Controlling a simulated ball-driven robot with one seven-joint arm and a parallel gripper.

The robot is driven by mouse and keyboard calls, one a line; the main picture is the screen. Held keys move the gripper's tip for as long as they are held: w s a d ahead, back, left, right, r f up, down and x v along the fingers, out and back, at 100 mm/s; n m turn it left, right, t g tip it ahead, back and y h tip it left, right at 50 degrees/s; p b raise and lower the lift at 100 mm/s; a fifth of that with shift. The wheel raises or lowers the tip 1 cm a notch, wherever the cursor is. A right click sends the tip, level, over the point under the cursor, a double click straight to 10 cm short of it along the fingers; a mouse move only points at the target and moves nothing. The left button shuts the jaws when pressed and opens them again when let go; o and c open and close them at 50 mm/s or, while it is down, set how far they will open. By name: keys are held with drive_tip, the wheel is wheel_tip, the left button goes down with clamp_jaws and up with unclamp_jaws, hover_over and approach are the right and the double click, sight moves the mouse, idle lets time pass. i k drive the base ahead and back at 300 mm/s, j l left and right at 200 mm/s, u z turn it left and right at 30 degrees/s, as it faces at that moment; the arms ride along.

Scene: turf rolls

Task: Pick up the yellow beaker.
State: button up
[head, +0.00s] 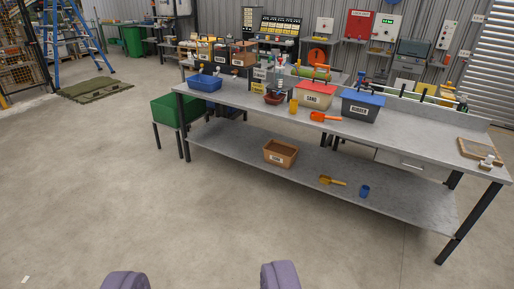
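A small yellow beaker (294,105) stands on the top of the long grey workbench (235,99), near its front edge. It is between a dark red bowl and an orange scoop. My gripper (203,280) shows as two purple fingertips at the bottom edge of the picture. They are wide apart with only bare floor between them. My gripper is open and empty, well short of the bench and the beaker.
The orange scoop (325,117), bowl (274,97), sand bin (315,95) and rubber bin (361,106) stand close around the beaker. A wooden box (280,153), yellow scoop (333,181) and blue cup (364,190) are on the lower shelf. The concrete floor before the bench is clear.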

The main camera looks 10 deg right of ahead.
sight(293, 103)
drive_tip(key=i+z, duration=0.15)
drive_tip(key=i, duration=1.8)
drive_tip(key=i+z, duration=0.15)
drive_tip(key=i, duration=0.35)
drive_tip(key=i+j+z, duration=0.2)
drive_tip(key=i, duration=0.3)
drive_tip(key=i+j+z, duration=0.15)
drive_tip(key=i, duration=0.35)
drive_tip(key=i+j+z, duration=1.1)
drive_tip(key=i+j, duration=0.05)
